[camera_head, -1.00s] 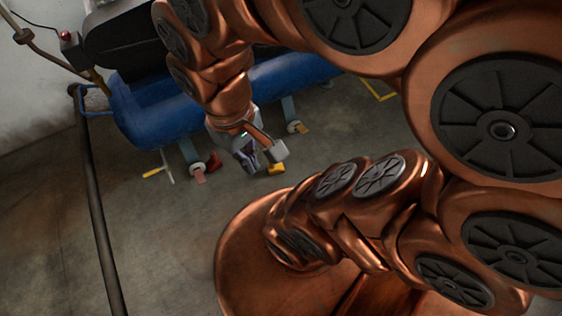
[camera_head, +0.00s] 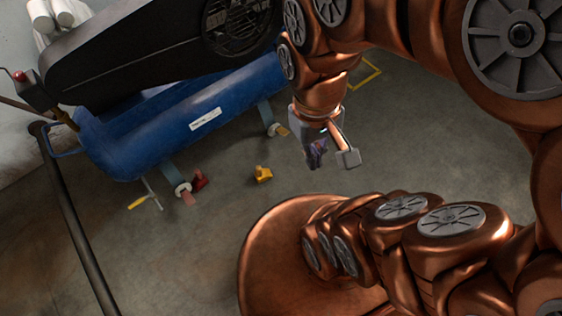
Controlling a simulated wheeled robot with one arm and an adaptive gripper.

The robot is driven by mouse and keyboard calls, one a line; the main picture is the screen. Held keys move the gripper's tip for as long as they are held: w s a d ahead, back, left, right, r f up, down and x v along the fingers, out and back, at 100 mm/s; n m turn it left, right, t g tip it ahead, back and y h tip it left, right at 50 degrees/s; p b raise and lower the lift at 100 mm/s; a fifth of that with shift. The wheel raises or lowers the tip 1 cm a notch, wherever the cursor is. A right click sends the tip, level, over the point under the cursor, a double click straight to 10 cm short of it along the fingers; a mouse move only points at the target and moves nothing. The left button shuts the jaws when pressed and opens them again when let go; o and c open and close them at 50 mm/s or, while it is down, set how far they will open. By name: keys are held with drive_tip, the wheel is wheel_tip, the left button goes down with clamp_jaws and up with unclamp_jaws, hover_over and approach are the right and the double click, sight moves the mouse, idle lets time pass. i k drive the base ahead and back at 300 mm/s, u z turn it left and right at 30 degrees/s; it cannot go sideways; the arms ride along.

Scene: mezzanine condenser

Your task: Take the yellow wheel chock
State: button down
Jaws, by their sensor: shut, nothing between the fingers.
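The yellow wheel chock (camera_head: 263,174) sits on the concrete floor in front of the blue tank, in full view and clear of other things. My gripper (camera_head: 331,158) is to the right of the chock in the picture, apart from it, and seems to hang above the floor. It is shut and empty, pointing downward.
A blue compressor tank (camera_head: 150,125) with a black housing (camera_head: 150,60) stands behind. A red chock (camera_head: 199,180) lies by its wheel. A yellow-ended bar (camera_head: 140,202) is at left. A dark pipe (camera_head: 75,225) runs down the left. The floor around the yellow chock is clear.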

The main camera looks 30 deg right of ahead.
sight(262, 174)
drive_tip(key=z, duration=1.8)
drive_tip(key=k, duration=1.15)
drive_tip(key=u, duration=1.8)
drive_tip(key=i, duration=0.5)
